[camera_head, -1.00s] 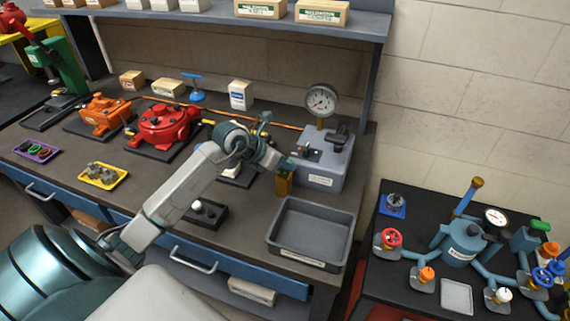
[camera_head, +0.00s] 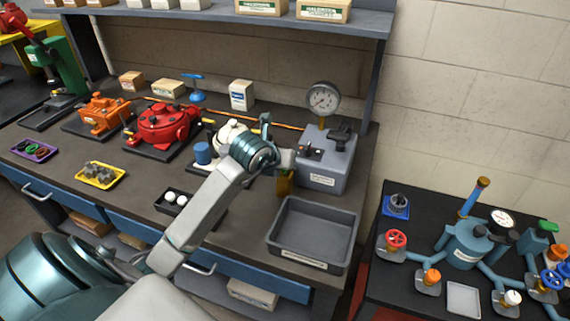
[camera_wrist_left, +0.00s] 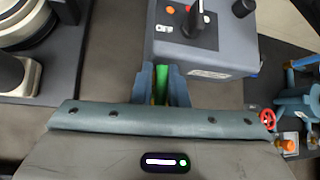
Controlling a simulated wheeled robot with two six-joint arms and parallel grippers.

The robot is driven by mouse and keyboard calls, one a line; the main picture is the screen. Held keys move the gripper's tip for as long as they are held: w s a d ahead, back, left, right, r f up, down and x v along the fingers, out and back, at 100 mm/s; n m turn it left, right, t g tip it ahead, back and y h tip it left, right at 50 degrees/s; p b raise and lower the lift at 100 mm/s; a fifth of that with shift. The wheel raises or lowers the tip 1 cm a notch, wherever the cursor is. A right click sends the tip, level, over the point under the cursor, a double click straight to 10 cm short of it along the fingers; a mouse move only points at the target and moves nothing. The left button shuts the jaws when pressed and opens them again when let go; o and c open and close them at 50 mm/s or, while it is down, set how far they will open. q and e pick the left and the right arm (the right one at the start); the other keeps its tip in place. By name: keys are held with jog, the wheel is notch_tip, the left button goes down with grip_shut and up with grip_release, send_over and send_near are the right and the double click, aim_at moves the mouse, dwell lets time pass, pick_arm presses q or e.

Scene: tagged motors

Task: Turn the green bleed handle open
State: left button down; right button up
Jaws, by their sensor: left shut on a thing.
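The green bleed handle (camera_wrist_left: 162,84) shows as a narrow green bar between the two fingers of my left gripper (camera_wrist_left: 161,75) in the left wrist view. The fingers are shut on it. It is beside the front left face of the grey gauge box (camera_head: 325,165). In the head view my left gripper (camera_head: 286,158) reaches the left side of this box, just above a brass block (camera_head: 284,184); my wrist hides the handle there. The handle's pivot and exact angle cannot be told. My right gripper is not in view.
A grey tray (camera_head: 312,262) stands before the box, and a dial gauge (camera_head: 323,98) rises behind it. A cart at right carries a teal vessel (camera_head: 466,243) with several valves.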

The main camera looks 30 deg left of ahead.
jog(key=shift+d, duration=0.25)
pick_arm(q)
jog(key=c, duration=1.5)
grip_release()
jog(key=shift+o, duration=0.2)
